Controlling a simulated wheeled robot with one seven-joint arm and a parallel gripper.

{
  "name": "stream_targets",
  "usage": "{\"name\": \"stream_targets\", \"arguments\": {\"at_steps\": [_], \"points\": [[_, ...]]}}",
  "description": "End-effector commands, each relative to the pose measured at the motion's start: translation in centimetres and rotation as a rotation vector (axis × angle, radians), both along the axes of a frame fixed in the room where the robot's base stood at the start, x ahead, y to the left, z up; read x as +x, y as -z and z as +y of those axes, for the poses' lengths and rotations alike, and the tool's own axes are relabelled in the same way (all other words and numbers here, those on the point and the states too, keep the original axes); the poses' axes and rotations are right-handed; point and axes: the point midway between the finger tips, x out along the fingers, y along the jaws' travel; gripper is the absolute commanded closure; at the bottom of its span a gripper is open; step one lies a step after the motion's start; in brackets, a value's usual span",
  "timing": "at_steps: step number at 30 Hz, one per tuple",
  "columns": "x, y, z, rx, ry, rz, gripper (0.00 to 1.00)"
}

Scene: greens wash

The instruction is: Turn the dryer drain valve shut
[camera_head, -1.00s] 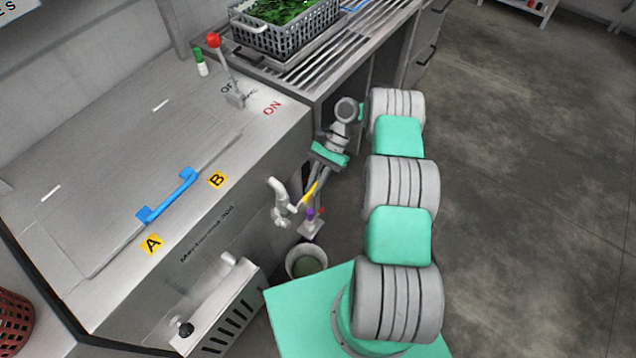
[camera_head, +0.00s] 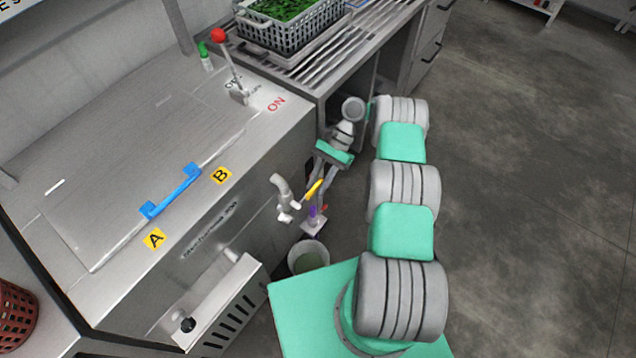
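The dryer drain is a pale pipe elbow (camera_head: 284,198) on the front side of the steel dryer (camera_head: 100,150). A yellow lever (camera_head: 313,190), which looks like the drain valve's handle, sticks out to the right of it, tilted up. My gripper (camera_head: 322,186) points down at the lever from above and behind. Its fingers are very close to the lever; I cannot tell whether they touch it. The finger gap is too small to read.
A bucket (camera_head: 308,248) stands on the floor below the drain. A small purple and red item (camera_head: 314,216) is just beneath the lever. The blue lid handle (camera_head: 172,190) and red-knobbed switch lever (camera_head: 230,65) are on the dryer top. Open floor lies right.

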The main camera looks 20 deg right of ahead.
Motion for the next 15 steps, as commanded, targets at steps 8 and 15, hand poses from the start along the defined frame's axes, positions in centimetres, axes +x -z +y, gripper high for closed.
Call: {"name": "stream_targets", "arguments": {"at_steps": [8, 15], "points": [[0.1, -0.1, 0.0, -0.001, 0.000, -0.002, 0.65], [0.2, -2.7, -0.1, -0.001, 0.000, -0.006, 0.65]]}}
